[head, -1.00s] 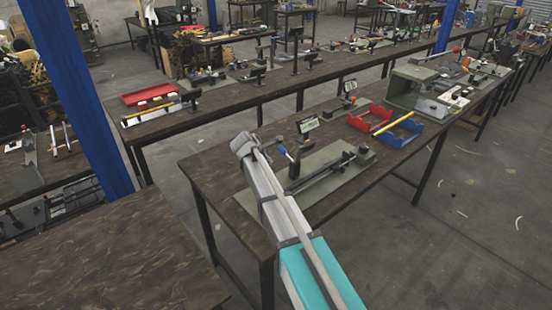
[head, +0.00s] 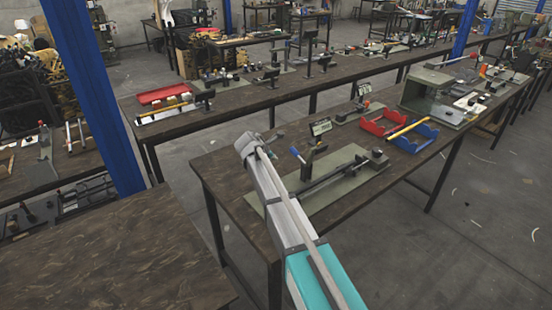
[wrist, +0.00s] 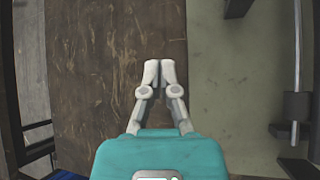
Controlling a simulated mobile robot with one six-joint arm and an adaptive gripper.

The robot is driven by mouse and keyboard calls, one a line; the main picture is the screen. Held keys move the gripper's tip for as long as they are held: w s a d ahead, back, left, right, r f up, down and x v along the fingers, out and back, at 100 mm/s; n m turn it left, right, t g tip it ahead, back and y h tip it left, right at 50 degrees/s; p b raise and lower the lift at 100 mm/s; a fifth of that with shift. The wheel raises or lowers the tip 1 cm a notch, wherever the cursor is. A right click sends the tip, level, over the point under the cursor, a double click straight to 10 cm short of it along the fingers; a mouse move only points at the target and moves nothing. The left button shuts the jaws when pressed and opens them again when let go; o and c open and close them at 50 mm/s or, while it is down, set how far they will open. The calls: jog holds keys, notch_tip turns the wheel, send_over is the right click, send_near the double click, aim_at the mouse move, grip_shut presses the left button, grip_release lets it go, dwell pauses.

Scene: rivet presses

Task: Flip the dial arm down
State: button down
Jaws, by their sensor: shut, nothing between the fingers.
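A press fixture sits on a grey-green plate (head: 335,197) on the dark wooden bench, with a black upright bracket (head: 307,168) and a long dark bar (head: 335,178). A lever with a blue grip (head: 297,154) slants up beside the bracket; I cannot tell whether it is the dial arm. In the wrist view my gripper (wrist: 160,72) is shut and empty over bare wood, left of the plate (wrist: 225,95). My arm hides part of the fixture in the head view.
A blue post (head: 92,110) rises at left. The bench's left end is mostly clear.

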jog(key=shift+b+x, duration=3.2)
jog(key=shift+x, duration=1.55)
jog(key=shift+d+r+p, duration=0.35)
jog(key=shift+r+p, duration=0.55)
jog(key=shift+d+r+p, duration=0.6)
jog(key=shift+r+p, duration=0.3)
jog(key=shift+p, duration=0.05)
jog(key=shift+w+d+r, duration=0.1)
jog(key=shift+d, duration=0.25)
